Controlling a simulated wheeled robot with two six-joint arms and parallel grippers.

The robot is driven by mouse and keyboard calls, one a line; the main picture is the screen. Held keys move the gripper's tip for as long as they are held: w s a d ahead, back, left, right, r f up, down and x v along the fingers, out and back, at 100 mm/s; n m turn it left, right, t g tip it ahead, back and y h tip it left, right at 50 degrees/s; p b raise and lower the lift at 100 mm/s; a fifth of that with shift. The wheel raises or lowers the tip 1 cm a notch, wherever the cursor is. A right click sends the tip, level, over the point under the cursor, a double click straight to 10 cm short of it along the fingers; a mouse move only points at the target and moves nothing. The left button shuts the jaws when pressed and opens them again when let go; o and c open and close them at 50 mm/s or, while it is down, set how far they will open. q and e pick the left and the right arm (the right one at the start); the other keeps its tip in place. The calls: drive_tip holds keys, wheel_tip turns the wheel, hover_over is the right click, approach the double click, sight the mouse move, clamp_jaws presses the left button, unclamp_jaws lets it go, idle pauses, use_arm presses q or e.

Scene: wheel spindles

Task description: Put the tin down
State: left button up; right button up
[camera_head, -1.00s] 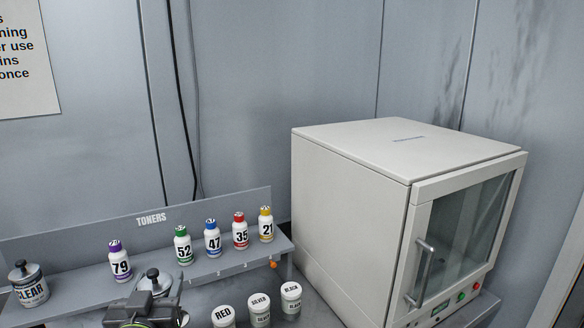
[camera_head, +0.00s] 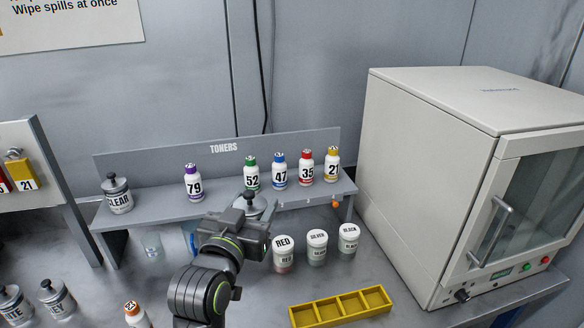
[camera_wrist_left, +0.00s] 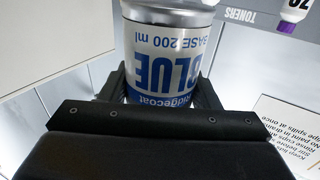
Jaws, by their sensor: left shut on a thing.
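The tin (camera_wrist_left: 165,55) is silver with a white label reading BLUE in blue letters. It shows upside down in the left wrist view, between the fingers of my left gripper (camera_head: 255,222), which is shut on it. In the head view only the tin's lid and upper part (camera_head: 255,204) show, behind and above the gripper, in front of the toner shelf. My right gripper is not in view.
The toner shelf (camera_head: 140,222) bears a CLEAR tin (camera_head: 118,199) and several numbered bottles. RED (camera_head: 283,256), SILVER (camera_head: 317,250) and BLACK (camera_head: 348,240) pots stand right of my gripper. A yellow tray (camera_head: 340,307) lies in front; a white oven (camera_head: 440,170) stands right.

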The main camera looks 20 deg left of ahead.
use_arm(q)
drive_tip(key=s+d+f+m+g+h, duration=0.3)
drive_tip(key=d+f+m+g+h, duration=0.2)
drive_tip(key=d+m+g+h, duration=0.2)
drive_tip(key=s+d+f+m+g+h, duration=0.4)
drive_tip(key=d+m+g+h, duration=0.3)
drive_tip(key=m+g+h, duration=0.2)
drive_tip(key=shift+d+f+m+g+h, duration=0.25)
drive_tip(key=shift+f+m+g+h, duration=0.3)
drive_tip(key=shift+h, duration=0.45)
